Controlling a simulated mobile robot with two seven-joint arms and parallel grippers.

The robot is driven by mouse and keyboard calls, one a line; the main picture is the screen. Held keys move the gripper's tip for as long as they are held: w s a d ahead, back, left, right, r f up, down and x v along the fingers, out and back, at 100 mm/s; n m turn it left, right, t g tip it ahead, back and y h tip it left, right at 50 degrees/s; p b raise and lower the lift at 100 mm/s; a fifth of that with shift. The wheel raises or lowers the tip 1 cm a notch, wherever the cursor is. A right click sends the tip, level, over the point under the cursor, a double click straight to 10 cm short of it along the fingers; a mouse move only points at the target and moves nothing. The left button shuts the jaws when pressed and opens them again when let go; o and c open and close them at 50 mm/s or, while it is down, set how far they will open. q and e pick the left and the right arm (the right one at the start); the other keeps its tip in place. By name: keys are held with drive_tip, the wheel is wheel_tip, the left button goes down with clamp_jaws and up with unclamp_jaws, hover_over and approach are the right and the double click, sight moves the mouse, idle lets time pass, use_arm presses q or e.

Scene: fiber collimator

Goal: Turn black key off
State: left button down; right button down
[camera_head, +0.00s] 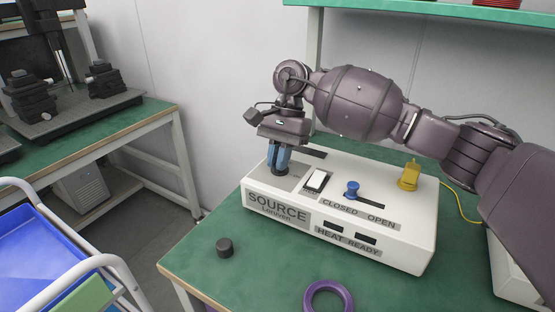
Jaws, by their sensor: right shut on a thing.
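The light source box (384,232) is white, with SOURCE, CLOSED, OPEN, HEAT and READY labels. It stands on the green table. My right gripper (279,168) points down at the left end of its top panel, with blue fingers shut around the black key. The fingers hide most of the key; only a dark bit of its round base (280,183) shows beneath them. I cannot tell the key's angle. My left gripper is out of view.
A white rocker switch (317,180), a blue slider knob (352,189) and a yellow connector (409,175) are on the box. A black cap (224,247) and a purple ring (328,297) lie in front. A blue cart (40,245) stands left.

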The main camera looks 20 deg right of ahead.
idle(0.5)
drive_tip(key=c, duration=1.2)
unclamp_jaws()
drive_tip(key=p+v, duration=0.1)
drive_tip(key=v, duration=0.9)
drive_tip(key=shift+w+d+r, duration=0.1)
drive_tip(key=shift+r, duration=0.25)
